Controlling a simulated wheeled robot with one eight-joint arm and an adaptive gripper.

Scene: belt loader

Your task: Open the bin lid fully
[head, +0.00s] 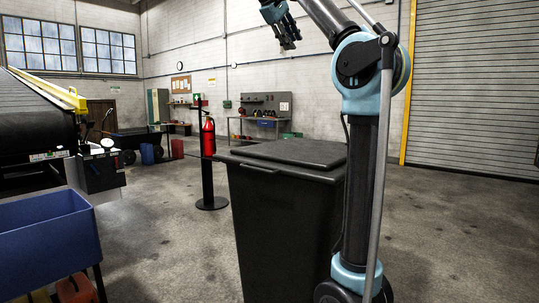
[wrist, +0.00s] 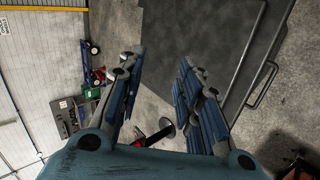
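The dark bin (head: 285,225) stands upright on the floor in the middle of the head view. Its black lid (head: 295,153) lies flat and closed on top, and a thin handle (head: 260,169) runs along its front edge. In the wrist view the lid (wrist: 195,35) fills the upper middle and right, with the bar handle (wrist: 263,88) at its right. My gripper (head: 290,42) is raised well above the lid, touching nothing. In the wrist view my gripper (wrist: 160,65) has its fingers apart with nothing between them. My arm hides the bin's right side in the head view.
A blue tub (head: 45,240) and a belt loader (head: 35,115) stand at the left. A red extinguisher (head: 208,137) on a black post is behind the bin's left side. A workbench (head: 258,125) stands at the back wall.

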